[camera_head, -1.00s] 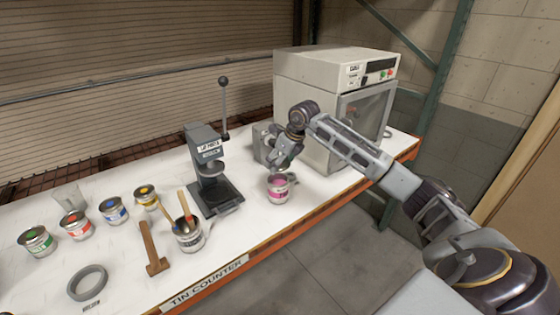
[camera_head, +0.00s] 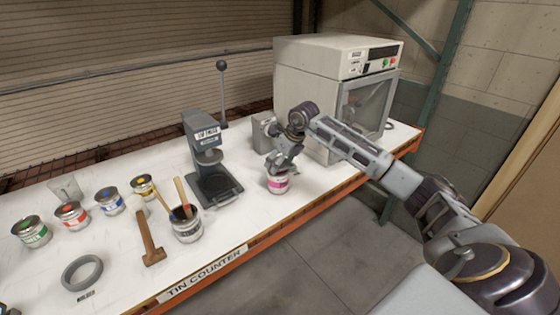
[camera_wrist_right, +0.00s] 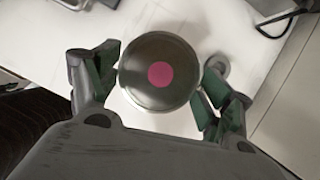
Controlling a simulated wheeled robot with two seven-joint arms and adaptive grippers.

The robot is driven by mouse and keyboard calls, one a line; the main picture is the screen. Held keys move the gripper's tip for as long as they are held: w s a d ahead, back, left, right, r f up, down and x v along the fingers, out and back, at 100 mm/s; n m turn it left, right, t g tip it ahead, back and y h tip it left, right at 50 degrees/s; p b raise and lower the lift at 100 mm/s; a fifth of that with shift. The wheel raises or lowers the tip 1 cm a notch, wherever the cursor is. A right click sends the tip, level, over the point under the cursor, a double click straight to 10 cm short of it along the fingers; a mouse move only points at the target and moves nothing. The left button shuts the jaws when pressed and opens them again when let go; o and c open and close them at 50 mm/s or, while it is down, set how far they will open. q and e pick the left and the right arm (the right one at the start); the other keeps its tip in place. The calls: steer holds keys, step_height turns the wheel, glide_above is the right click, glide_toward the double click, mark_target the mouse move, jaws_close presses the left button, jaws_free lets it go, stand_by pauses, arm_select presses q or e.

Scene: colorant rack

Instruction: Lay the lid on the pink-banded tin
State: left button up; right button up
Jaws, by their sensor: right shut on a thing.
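The pink-banded tin (camera_head: 278,183) stands upright on the counter, in front of the oven's left side. My right gripper (camera_head: 283,163) is right above it and hides most of its top. In the right wrist view, my right gripper (camera_wrist_right: 158,90) is shut on a round grey metal lid (camera_wrist_right: 150,100) with a pink dot at its centre, one finger at each side. The lid is over the tin, which it hides in that view. I cannot tell whether lid and rim touch. My left gripper is out of view.
A lever press (camera_head: 209,160) stands left of the tin, and the oven (camera_head: 315,95) behind it to the right. A can with brushes (camera_head: 187,230), a mallet (camera_head: 149,240), a grey ring (camera_head: 82,272) and several coloured tins are further left. The counter's front edge is close to the tin.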

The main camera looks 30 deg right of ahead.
steer(key=shift+f+b, duration=0.45)
steer(key=shift+f, duration=0.25)
stand_by(0.8)
steer(key=o, duration=0.7)
steer(key=v, duration=1.2)
steer(key=shift+a, duration=0.1)
stand_by(0.6)
